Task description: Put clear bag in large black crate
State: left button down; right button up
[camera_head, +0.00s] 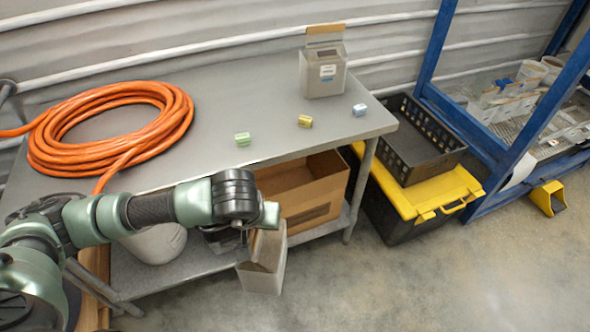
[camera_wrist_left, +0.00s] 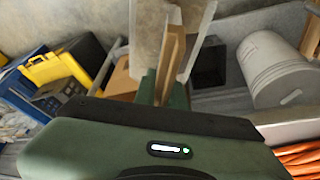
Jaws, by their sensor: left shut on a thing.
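My left gripper (camera_head: 262,222) is shut on a clear bag (camera_head: 263,275), a pale translucent pouch with a tan strip near its top. The bag hangs in front of the table, above the floor. In the left wrist view, the fingers (camera_wrist_left: 163,88) close on the bag (camera_wrist_left: 150,30) around its tan strip. A black crate (camera_head: 434,157) with slotted walls sits on a yellow-lidded tote, right of the table and well away from the bag. Its visible inside looks empty. My right gripper is in neither view.
A grey table (camera_head: 230,95) holds an orange hose (camera_head: 60,155), several small blocks and a similar translucent container (camera_head: 323,75). A cardboard box (camera_head: 310,190) is on its lower shelf. A blue rack (camera_head: 500,180) stands right of the tote (camera_head: 420,195). Floor in front is clear.

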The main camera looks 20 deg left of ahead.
aim_at(414, 159)
jog(key=i+l+z, duration=0.1)
jog(key=i+l, duration=0.8)
jog(key=i+l+z, duration=0.15)
jog(key=i+l, duration=0.3)
jog(key=i, duration=0.2)
jog(key=i+l+z, duration=0.1)
jog(key=i+l, duration=0.3)
jog(key=i, duration=0.15)
jog(key=i+l, duration=0.3)
jog(key=i, duration=0.25)
jog(key=l+z, duration=0.05)
